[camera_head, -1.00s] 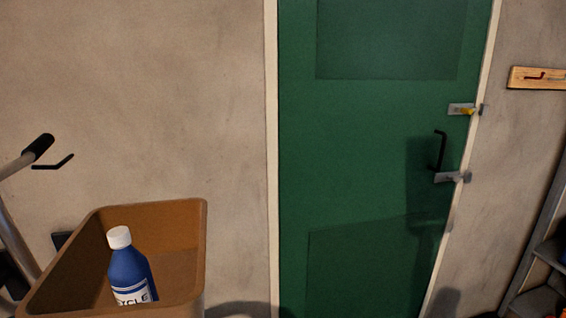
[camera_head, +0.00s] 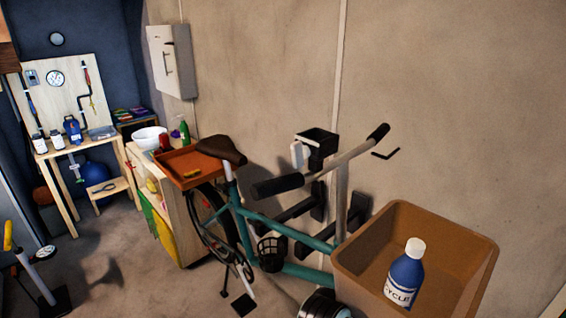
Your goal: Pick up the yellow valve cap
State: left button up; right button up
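No thing is clearly recognizable as the yellow valve cap. A small yellow object (camera_head: 192,173) lies in the orange-brown tray (camera_head: 172,162) behind the bicycle saddle; it is too small to tell what it is. Another small yellow item (camera_head: 152,185) shows at the side of the wooden cabinet below the tray. Neither of my grippers is in view.
A teal bicycle (camera_head: 290,262) stands along the wall, with a brown bin (camera_head: 462,262) holding a blue bottle (camera_head: 405,277) at its front. A workbench (camera_head: 72,147) stands at the far left. A floor pump (camera_head: 42,270) is at lower left. Some floor between is open.

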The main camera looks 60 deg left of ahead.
aim_at(192, 175)
jog(key=k+l, duration=0.15)
jog(key=k, duration=0.45)
jog(key=k+u, duration=0.1)
jog(key=u, duration=2.35)
